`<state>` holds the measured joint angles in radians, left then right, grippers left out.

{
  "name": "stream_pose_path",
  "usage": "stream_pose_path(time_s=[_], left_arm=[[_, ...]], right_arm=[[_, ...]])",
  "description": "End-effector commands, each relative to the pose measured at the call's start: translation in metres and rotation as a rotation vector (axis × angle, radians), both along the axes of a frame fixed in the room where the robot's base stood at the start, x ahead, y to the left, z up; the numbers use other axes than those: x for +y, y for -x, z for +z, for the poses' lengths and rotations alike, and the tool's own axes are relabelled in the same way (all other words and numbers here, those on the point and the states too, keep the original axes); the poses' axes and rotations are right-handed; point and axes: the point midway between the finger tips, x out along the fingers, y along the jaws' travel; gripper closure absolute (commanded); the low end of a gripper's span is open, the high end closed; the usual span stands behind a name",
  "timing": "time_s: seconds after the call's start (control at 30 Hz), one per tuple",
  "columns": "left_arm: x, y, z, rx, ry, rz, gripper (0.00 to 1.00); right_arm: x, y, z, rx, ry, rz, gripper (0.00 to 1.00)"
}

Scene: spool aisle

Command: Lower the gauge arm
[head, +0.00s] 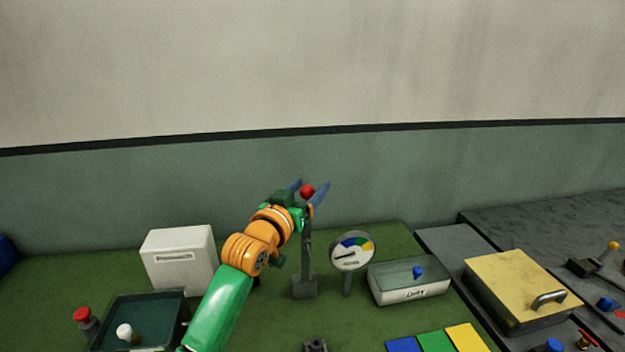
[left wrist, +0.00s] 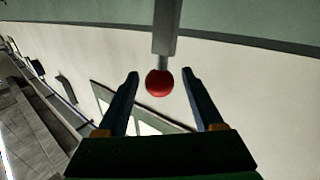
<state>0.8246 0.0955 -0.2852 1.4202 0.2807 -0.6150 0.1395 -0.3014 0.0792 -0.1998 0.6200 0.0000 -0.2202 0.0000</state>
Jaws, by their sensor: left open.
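The gauge arm (head: 307,245) is a thin grey upright lever rising from a grey block base (head: 304,287) on the green bench top, with a red ball knob (head: 307,191) at its upper end. My left gripper (head: 309,187) is open at the top of the lever, its blue fingers on either side of the red knob. In the left wrist view the red knob (left wrist: 159,83) sits between and slightly beyond the open fingertips (left wrist: 160,74), with a visible gap to each. The round dial gauge (head: 352,251) on a short post stands just right of the lever. My right gripper is not in view.
A white box (head: 178,259) and a dark green tray (head: 138,318) stand left of my left arm. Blue, green and yellow pads (head: 436,341) lie in front. A yellow-topped box (head: 521,287) is further right.

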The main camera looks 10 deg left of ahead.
Motion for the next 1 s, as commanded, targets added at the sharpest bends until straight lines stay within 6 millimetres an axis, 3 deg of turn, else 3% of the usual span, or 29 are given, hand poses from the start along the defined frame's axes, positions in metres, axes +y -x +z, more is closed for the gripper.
stream_pose_path(time_s=[0.2, 0.5, 0.77, 1.0], left_arm=[[-0.005, -0.015, 0.000, 0.001, -0.001, -0.001, 0.31], [-0.006, -0.017, -0.001, 0.000, -0.001, 0.000, 0.31], [-0.005, -0.017, -0.001, 0.001, -0.001, 0.000, 1.00], [-0.005, -0.017, -0.001, 0.002, -0.002, 0.000, 1.00]], right_arm=[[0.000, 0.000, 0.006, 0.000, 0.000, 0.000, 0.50], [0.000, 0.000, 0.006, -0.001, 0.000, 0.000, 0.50], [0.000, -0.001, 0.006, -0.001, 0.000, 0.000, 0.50], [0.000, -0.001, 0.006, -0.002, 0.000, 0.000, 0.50]])
